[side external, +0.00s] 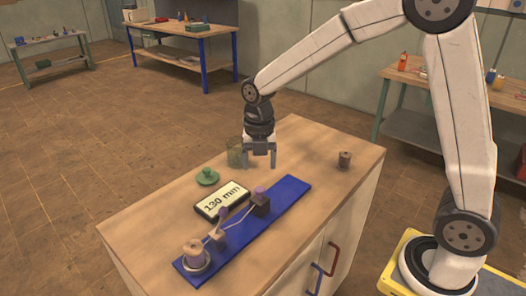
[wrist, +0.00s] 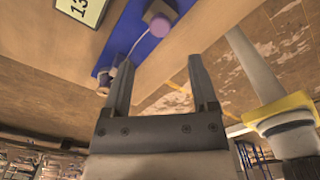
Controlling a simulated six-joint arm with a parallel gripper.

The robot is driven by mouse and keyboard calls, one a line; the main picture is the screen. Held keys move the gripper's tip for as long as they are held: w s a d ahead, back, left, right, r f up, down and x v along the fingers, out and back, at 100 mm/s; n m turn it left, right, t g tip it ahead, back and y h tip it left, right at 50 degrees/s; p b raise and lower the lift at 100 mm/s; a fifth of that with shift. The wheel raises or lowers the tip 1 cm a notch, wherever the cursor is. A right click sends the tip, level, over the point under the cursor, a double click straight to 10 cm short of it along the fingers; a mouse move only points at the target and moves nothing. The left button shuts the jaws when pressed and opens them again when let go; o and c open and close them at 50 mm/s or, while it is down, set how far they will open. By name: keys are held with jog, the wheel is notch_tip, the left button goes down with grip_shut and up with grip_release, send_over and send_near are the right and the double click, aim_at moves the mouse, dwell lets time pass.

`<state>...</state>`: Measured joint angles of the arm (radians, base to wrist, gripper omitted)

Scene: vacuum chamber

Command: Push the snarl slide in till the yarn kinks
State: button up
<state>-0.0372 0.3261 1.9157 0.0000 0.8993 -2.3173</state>
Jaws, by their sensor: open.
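A long blue base board (side external: 290,193) lies along the front of the wooden cabinet top. A dark block with a purple top (side external: 262,200) stands toward its right end, and a smaller post with a purple top (side external: 220,228) stands nearer the left. Pale yarn (side external: 238,216) runs between them; I see no clear kink. Which piece is the snarl slide I cannot tell. A spool (side external: 194,252) sits on the board's left end. My gripper (side external: 259,166) is open and empty above the top, behind the board. The wrist view shows its fingers (wrist: 160,80) apart and a purple knob (wrist: 159,25) beyond.
A display (side external: 222,201) reading 130 mm lies behind the board. A green lidlike piece (side external: 207,177) and a clear jar (side external: 235,156) stand left of my gripper. A small brown spool (side external: 345,160) stands to the right, with bare wood between.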

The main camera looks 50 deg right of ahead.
aim_at(260, 189)
jog(key=shift+f, duration=0.15)
jog(key=shift+f, duration=3.75)
grip_shut()
